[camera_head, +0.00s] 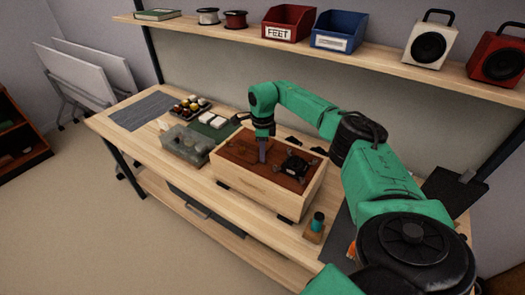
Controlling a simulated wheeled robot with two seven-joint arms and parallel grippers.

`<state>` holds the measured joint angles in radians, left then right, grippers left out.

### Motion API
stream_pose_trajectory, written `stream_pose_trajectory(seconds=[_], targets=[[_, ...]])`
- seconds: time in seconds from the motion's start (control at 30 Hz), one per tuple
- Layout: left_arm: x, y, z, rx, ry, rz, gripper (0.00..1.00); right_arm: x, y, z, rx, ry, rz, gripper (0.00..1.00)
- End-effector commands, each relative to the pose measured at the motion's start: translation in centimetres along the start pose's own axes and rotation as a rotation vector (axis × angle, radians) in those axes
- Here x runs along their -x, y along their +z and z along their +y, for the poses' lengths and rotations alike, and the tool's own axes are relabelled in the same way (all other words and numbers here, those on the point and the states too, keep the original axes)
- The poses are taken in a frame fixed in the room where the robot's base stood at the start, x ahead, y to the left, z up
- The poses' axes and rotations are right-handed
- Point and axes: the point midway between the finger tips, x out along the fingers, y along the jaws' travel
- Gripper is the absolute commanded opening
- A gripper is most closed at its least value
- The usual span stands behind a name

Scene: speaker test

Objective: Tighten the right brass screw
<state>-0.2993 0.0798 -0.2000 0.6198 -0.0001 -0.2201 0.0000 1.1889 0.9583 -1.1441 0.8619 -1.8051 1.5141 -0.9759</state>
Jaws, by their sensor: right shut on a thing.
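A pale wooden box (255,196) with a reddish-brown top panel (236,152) stands on the workbench. A black part (294,165) sits on the right half of the panel. My right gripper (263,158) points down at the middle of the panel, left of the black part. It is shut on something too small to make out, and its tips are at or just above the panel. I cannot make out any brass screw at this size. My left gripper is not in view.
On the workbench (150,142), a grey translucent case (187,145) and a tray of small parts (190,106) stand left of the box. A teal-topped item (317,220) stands at its front right. A shelf (330,57) with bins and speakers runs above.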

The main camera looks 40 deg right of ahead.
Motion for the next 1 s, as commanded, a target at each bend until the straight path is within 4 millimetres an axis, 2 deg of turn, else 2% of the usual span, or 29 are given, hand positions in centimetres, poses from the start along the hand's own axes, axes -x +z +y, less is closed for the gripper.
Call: stream_pose_trajectory(seconds=[1.0], targets=[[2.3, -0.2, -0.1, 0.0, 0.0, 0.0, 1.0, 0.5, 0.1, -0.3, -0.964, -0.004, -0.01, 0.0]])
